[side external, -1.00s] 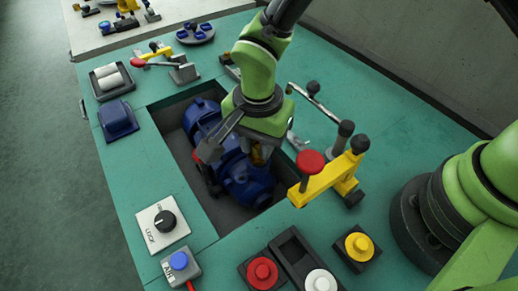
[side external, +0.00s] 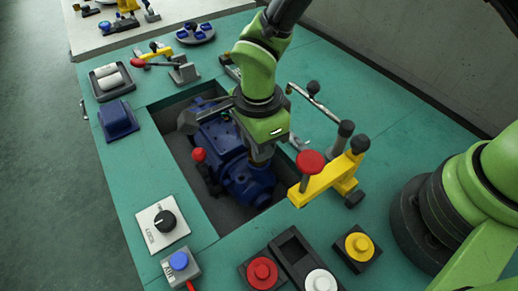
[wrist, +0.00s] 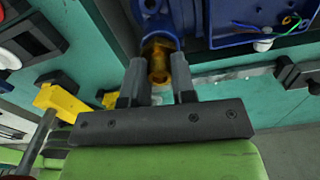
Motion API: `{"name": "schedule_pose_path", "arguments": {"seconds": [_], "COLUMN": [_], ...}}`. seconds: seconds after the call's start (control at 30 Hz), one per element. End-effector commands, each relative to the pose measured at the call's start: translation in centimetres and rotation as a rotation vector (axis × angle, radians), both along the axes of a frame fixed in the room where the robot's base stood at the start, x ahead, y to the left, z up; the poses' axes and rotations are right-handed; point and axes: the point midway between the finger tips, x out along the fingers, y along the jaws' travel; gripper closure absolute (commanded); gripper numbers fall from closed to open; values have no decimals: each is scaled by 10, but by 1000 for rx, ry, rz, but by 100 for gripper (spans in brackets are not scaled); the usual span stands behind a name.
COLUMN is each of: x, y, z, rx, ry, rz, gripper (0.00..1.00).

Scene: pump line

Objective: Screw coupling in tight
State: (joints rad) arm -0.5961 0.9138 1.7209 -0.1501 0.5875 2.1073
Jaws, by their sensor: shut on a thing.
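The brass-yellow coupling (wrist: 158,65) sits at the mouth of a blue port on the pump (side external: 222,150). My gripper (wrist: 160,78) has one finger on each side of the coupling and is shut on it. In the side external view my gripper (side external: 261,160) points down at the pump's near right part. There the coupling is mostly hidden by my gripper. How deep the coupling sits in the port cannot be told.
The pump lies in a dark recess in the green bench. A red-knobbed lever (side external: 199,156) stands beside it. A yellow clamp with a red knob (side external: 335,178) is close on the right. A lock switch (side external: 163,222) and several coloured buttons are in front.

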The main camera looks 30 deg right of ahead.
Motion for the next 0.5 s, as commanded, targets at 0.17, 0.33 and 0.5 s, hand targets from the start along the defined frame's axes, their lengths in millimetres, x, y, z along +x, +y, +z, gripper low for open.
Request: {"name": "schedule_pose_path", "arguments": {"seconds": [0.17,0.33,0.5], "x": [0,0,0], "y": [0,0,0], "z": [0,0,0], "rx": [0,0,0], "ry": [0,0,0], "rz": [-120,-408,-587], "gripper": [93,93,93]}}
